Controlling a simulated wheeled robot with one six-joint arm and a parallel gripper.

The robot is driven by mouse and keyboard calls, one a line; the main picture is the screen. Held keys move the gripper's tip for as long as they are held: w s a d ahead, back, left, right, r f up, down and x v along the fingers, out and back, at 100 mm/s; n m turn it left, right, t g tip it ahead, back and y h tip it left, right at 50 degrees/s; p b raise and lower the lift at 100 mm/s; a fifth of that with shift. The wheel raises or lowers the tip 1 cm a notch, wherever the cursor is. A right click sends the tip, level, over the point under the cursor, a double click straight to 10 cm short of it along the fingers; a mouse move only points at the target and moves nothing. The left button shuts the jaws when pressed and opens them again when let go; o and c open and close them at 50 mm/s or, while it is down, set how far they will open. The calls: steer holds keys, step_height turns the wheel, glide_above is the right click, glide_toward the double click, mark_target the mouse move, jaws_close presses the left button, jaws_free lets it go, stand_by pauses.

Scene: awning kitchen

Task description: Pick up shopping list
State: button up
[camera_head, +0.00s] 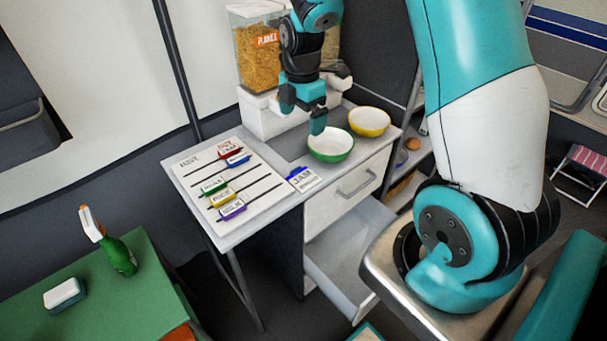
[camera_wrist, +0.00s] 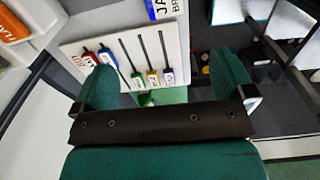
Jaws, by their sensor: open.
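The shopping list (camera_head: 303,179) is a small white card with a blue top edge and the word JAM. It lies on the white counter's front edge, between the slider board and the drawer front. In the wrist view the list (camera_wrist: 166,9) shows at the top edge, partly cut off. My gripper (camera_head: 312,112) is above the counter, behind the list and close to the green bowl. In the wrist view my gripper (camera_wrist: 163,88) has its two fingers wide apart with nothing between them. The list is beyond the fingers, not between them.
A green bowl (camera_head: 331,145) and a yellow bowl (camera_head: 369,121) stand right of the list. A board with coloured sliders (camera_head: 228,185) lies left. A cereal dispenser (camera_head: 259,55) stands behind. A drawer (camera_head: 345,250) is open below. A green table (camera_head: 95,290) holds a spray bottle (camera_head: 117,254) and sponge (camera_head: 64,295).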

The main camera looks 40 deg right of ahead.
steer(key=p, duration=0.2)
glide_above(304, 179)
steer(key=f, duration=1.2)
steer(key=shift+w+d+f, duration=0.3)
steer(key=shift+w, duration=0.05)
steer(key=shift+s+a+f+p, duration=0.1)
steer(key=shift+f+p, duration=0.1)
steer(key=shift+f, duration=0.7)
steer(key=shift+s+a+f+p, duration=0.15)
steer(key=shift+f+p, duration=0.1)
steer(key=shift+f, duration=0.6)
steer(key=shift+s+a+f+p, duration=0.1)
steer(key=shift+f+p, duration=0.1)
steer(key=shift+f, duration=0.7)
steer(key=c, duration=0.9)
